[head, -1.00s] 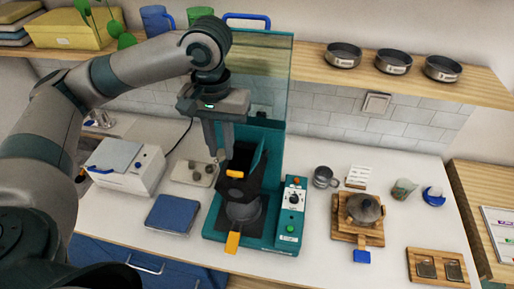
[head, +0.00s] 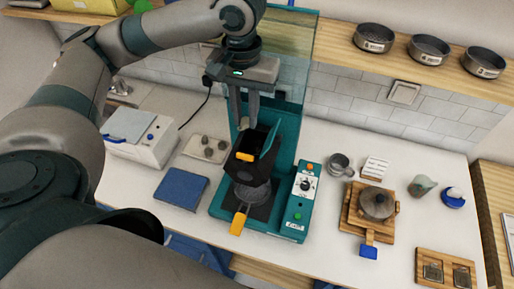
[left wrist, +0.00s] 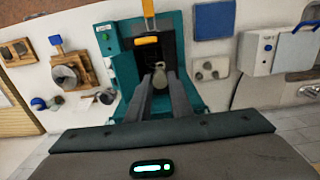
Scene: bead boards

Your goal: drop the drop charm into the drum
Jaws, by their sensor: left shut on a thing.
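My left gripper (head: 243,118) is above the open black drum (head: 240,168) of the teal machine. In the left wrist view its two fingers (left wrist: 160,85) are shut on a small pale grey piece, the drop charm (left wrist: 159,74). The dark drum mouth (left wrist: 147,60) with its orange tab is behind the charm there. The charm is hard to make out in the head view. My right gripper is not in view.
The teal machine (head: 302,200) has a tall clear back panel and a knob panel. Left of it are a tray (head: 205,150) with grey pieces and a blue pad (head: 181,188). A mug (head: 340,164) and a wooden stand (head: 354,214) are at the right.

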